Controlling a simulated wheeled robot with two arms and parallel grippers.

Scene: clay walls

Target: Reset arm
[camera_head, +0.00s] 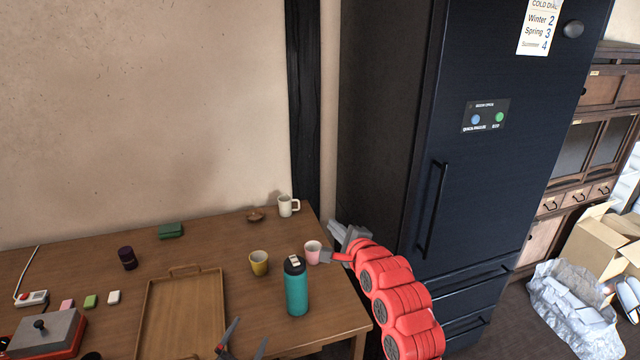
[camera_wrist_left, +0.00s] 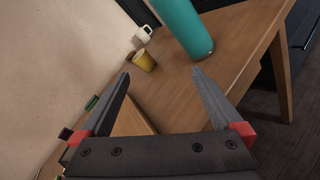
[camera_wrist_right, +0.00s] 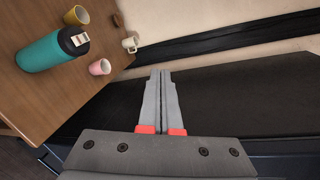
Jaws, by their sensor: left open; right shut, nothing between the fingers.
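My left gripper (camera_head: 252,328) shows at the bottom of the head view, over the table's front part. Its two fingers are spread with nothing between them in the left wrist view (camera_wrist_left: 161,73). My right gripper (camera_head: 338,230) is beside the table's right end, near the dark side of the fridge, with its red arm coming from the lower right. In the right wrist view its fingers (camera_wrist_right: 161,73) are together and empty, with the dark fridge side behind them.
The wooden table (camera_head: 330,325) holds a teal bottle (camera_head: 297,290), a yellow cup (camera_head: 259,264), a pink cup (camera_head: 312,252), a white mug (camera_head: 288,207) and a tray (camera_head: 150,315). The pink cup is close to my right gripper. The dark fridge (camera_head: 400,150) stands right of the table.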

